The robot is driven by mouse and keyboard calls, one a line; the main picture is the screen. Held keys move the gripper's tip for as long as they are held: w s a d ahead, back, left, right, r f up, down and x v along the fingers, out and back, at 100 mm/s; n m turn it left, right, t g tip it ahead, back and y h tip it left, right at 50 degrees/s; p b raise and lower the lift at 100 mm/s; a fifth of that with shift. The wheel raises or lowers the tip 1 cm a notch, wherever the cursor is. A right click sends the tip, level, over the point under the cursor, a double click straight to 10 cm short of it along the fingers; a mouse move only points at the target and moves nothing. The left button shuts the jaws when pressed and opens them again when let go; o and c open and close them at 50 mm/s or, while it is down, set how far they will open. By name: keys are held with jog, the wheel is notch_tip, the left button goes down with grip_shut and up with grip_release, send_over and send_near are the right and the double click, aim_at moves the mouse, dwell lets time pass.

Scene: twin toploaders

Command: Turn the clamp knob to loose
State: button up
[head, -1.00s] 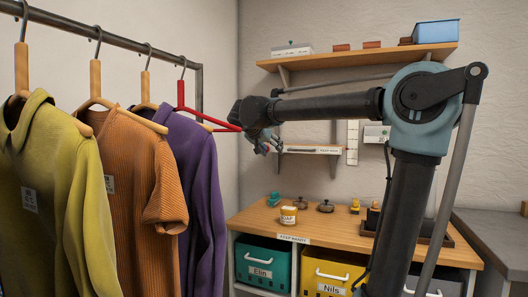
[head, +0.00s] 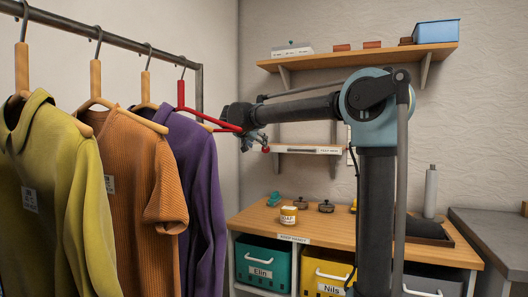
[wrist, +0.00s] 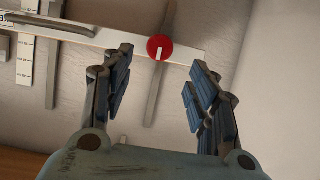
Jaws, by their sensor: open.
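The clamp knob (wrist: 160,47) is a round red knob with a white mark on its face, at the end of a pale bar-like shelf edge in the wrist view. The mark runs from the middle towards the lower edge of the picture. In the head view the knob (head: 266,149) is a small red dot at the left end of the small wall shelf. My gripper (wrist: 162,60) is open and empty, its two dark fingers either side of the knob in the picture, apart from it. In the head view my gripper (head: 255,141) is just left of and above the knob.
The small wall shelf (head: 308,150) carries a label strip. A red hanger (head: 205,117) on the clothes rail appears close to my wrist, overlapping it in the picture. Shirts hang at left. A wooden bench (head: 340,232) with jars and bins stands below.

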jog(key=x, duration=0.8)
jog(key=shift+w, duration=0.35)
jog(key=shift+d+f, duration=0.1)
jog(key=shift+d, duration=0.05)
jog(key=c, duration=1.1)
jog(key=shift+o, duration=0.2)
